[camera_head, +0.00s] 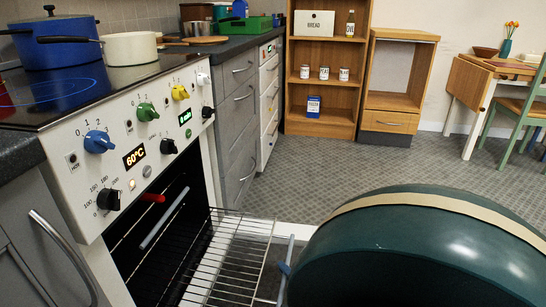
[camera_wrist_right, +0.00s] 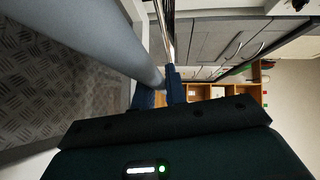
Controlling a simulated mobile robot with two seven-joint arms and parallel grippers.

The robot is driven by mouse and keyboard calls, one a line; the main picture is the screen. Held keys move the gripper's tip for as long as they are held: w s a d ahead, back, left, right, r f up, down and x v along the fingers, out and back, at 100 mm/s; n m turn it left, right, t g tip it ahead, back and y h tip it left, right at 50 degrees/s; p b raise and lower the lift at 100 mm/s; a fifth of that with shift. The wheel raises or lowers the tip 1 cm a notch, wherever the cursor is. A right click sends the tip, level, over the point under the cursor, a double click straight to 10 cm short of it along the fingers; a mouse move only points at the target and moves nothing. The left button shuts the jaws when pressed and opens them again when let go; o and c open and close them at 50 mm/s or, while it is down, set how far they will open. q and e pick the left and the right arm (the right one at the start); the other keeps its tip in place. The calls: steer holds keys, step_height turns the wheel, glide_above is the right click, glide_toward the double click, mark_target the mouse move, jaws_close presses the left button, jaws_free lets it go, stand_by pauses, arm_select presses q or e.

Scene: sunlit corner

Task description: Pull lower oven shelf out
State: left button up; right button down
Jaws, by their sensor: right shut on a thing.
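The oven (camera_head: 160,235) stands open at the left of the head view. Its lower shelf (camera_head: 232,262), a wire rack, sticks out of the opening, with a grey bar (camera_head: 287,262) along its front. My right gripper (camera_head: 284,269) is at this bar; mostly its blue fingertip shows, beside my large dark green arm. In the right wrist view, the blue fingers (camera_wrist_right: 160,90) are shut on the grey bar (camera_wrist_right: 110,35), which runs up to the left. A second grey bar (camera_head: 165,217) is higher inside the oven, near a red piece (camera_head: 152,198). My left gripper is not in view.
A blue pot (camera_head: 60,45) and a cream pot (camera_head: 130,48) stand on the hob above the oven. Grey drawers (camera_head: 237,110) line the left wall. A wooden shelf unit (camera_head: 325,52) stands at the back. The tiled floor (camera_head: 330,175) in the middle is clear.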

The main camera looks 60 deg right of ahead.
steer(key=shift+s+d, duration=0.1)
steer(key=shift+s, duration=0.05)
steer(key=c, duration=1.4)
jaws_free()
steer(key=shift+c, duration=0.2)
steer(key=shift+s, duration=0.25)
arm_select(q)
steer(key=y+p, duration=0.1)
steer(key=p, duration=0.3)
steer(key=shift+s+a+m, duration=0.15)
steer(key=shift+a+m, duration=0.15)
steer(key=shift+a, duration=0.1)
arm_select(e)
steer(key=v, duration=1.2)
steer(key=shift+s+a, duration=0.25)
steer(key=shift+s, duration=0.05)
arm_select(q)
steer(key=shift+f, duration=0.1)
